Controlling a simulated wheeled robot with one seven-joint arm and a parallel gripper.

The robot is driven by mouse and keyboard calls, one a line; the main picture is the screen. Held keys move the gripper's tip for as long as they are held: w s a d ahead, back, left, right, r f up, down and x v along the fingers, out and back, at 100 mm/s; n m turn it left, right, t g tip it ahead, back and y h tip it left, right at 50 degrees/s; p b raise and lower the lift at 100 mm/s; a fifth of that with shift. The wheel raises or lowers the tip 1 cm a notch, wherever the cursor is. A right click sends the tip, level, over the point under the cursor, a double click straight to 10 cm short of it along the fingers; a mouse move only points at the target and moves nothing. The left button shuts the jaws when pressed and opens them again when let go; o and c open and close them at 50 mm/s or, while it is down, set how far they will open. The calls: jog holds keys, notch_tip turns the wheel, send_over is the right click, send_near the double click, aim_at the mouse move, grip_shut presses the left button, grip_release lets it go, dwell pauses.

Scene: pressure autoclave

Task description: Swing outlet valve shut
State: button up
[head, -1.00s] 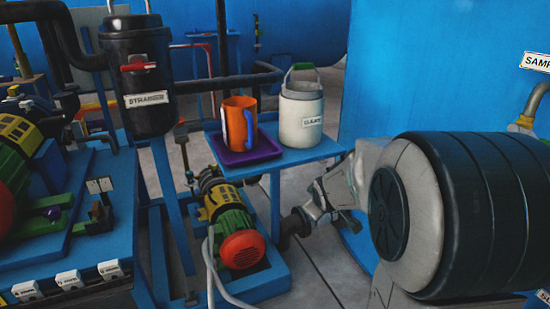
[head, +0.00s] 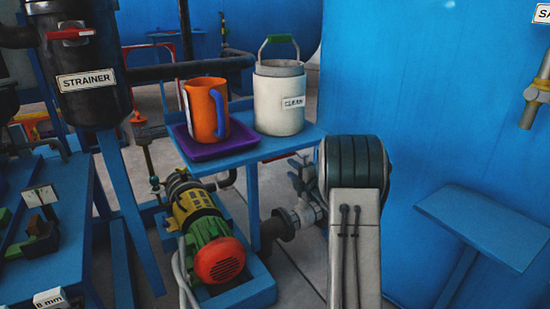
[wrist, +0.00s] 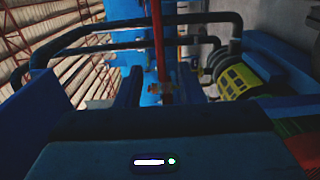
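No label reading outlet is legible, so I cannot tell for certain which fitting is the outlet valve. A grey flanged pipe fitting (head: 284,222) sits low beside the blue tank (head: 430,100), partly hidden by my arm. Grey jointed parts (head: 304,178) show just above it, left of my arm; I cannot tell whether they are my gripper or a valve.
A blue stand (head: 262,152) holds a purple tray (head: 205,150) with an orange jug (head: 206,108), and a white CLEAN canister (head: 279,103). A green and yellow pump (head: 202,235) is below. A black strainer (head: 85,90) with a red handle stands left; a blue shelf (head: 485,225) is right.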

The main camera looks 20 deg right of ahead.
aim_at(279, 159)
jog(key=w+a+b, duration=0.2)
jog(key=w, duration=1)
jog(key=shift+a+b, duration=0.35)
jog(key=shift+d, duration=0.1)
grip_shut()
